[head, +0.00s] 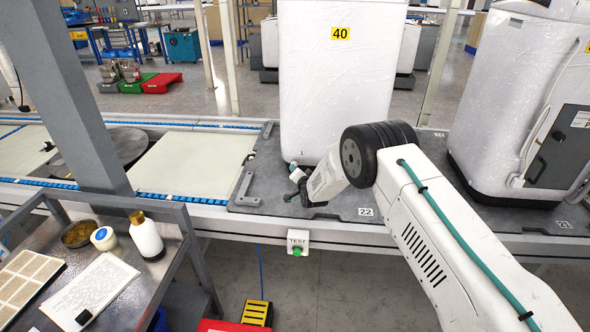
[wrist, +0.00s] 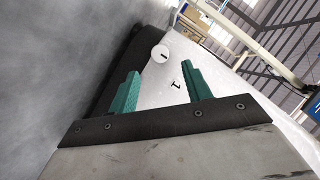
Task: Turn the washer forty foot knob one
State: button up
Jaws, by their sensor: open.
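Washer forty (head: 335,85) is a tall white wrapped box with a yellow "40" label, standing upright on the dark conveyor plate. In the wrist view its white side (wrist: 205,105) fills the middle. A round white knob (wrist: 161,51) with a dark slot sits near its dark lower edge, just beyond my fingertips; no number shows on it. My gripper (wrist: 160,68) is open, its two green fingers apart with nothing between them. In the head view my gripper (head: 298,183) is low at the washer's front foot, and the knob cannot be made out there.
A second white washer (head: 510,100) stands to the right. A TEST box with a green button (head: 298,242) hangs on the conveyor's front edge. A grey cart (head: 175,225) with a bottle and papers stands at left. A grey post (head: 70,80) rises there.

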jog(key=shift+x, duration=3.35)
jog(key=c, duration=1)
